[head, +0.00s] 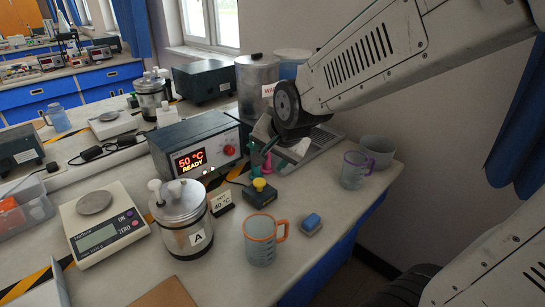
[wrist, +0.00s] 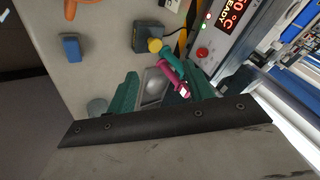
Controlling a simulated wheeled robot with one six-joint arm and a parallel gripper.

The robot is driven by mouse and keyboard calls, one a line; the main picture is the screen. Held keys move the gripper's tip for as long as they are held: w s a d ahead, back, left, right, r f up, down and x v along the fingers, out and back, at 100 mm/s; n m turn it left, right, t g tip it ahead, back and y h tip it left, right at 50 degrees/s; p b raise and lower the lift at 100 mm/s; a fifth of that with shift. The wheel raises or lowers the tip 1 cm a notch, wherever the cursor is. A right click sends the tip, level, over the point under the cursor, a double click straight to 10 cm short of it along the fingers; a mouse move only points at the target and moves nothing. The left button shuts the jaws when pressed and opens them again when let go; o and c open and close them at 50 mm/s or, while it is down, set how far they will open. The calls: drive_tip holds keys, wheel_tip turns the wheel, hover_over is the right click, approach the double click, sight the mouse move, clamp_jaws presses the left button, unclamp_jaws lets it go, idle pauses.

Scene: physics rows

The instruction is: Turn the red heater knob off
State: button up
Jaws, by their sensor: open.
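The heater (head: 190,160) is a dark box on the bench with a light front. Its display reads "50 °C READY". The red knob (head: 229,150) is at the right of that front; it also shows in the wrist view (wrist: 203,52). My gripper (head: 262,155) has green fingers and hangs just right of the heater. In the wrist view my gripper (wrist: 160,73) is open, its fingers apart, and the knob lies beyond the right fingertip, not between the fingers. I see no contact with the knob. The knob's pointer direction is too small to tell.
Magenta and teal small items (wrist: 172,65) lie near the fingertips. A dark box with a yellow button (head: 260,190), a "40 °C" sign (head: 222,204), a lidded jar marked A (head: 185,242) and an orange-rimmed cup (head: 262,242) stand in front. A blue block (head: 311,224) lies right.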

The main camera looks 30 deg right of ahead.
drive_tip(key=shift+s+r+n, duration=0.15)
drive_tip(key=shift+s+n, duration=0.15)
drive_tip(key=shift+s, duration=0.35)
drive_tip(key=n+h, duration=0.7)
drive_tip(key=n, duration=0.8)
approach(230, 150)
drive_tip(key=d+f, duration=0.1)
drive_tip(key=f, duration=0.1)
drive_tip(key=shift+m+t, duration=0.3)
drive_tip(key=x, duration=0.7)
drive_tip(key=shift+w+d, duration=0.15)
drive_tip(key=shift+w, duration=0.35)
